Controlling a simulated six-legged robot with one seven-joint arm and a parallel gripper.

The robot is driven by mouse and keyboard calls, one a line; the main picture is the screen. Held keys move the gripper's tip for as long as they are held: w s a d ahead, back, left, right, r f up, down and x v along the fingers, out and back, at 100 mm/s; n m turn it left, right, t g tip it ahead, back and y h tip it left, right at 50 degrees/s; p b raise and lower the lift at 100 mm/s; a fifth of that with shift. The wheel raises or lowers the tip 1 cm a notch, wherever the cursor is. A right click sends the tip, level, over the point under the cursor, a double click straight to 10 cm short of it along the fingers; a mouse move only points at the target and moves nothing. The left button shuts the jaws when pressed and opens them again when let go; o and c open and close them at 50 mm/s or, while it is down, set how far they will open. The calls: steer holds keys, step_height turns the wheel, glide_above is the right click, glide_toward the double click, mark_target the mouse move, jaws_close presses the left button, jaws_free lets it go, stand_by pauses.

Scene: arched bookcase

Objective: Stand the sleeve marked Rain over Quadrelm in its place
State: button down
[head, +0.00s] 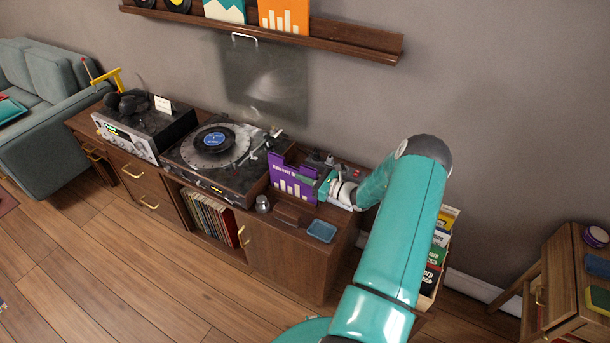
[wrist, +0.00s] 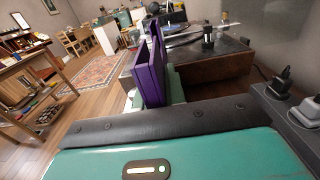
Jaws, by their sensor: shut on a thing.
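A purple sleeve (head: 288,184) with pale bars and a line of small white lettering is upright on or just above the cabinet top, right of the turntable. I cannot read the lettering surely. My gripper (head: 324,186) is shut on its right edge. In the wrist view the purple sleeve (wrist: 149,76) shows nearly edge-on, as two upright purple panels beyond the gripper's teal housing. Whether its bottom edge touches the cabinet cannot be told. A wall ledge (head: 340,43) above holds an orange sleeve (head: 283,16) with white bars and a teal-and-white sleeve (head: 224,10).
The turntable (head: 214,148) with a record and the amplifier (head: 145,130) fill the cabinet's left. A blue dish (head: 322,231), a small brown block (head: 293,214) and a metal knob-like piece (head: 263,203) sit in front. A sleeve crate (head: 434,275) stands right. The ledge's right end is bare.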

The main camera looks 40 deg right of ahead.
steer(key=shift+f, duration=0.3)
steer(key=c, duration=1.4)
jaws_free()
steer(key=shift+s, duration=0.1)
steer(key=v, duration=1.3)
steer(key=shift+s+d, duration=0.1)
steer(key=shift+s, duration=0.2)
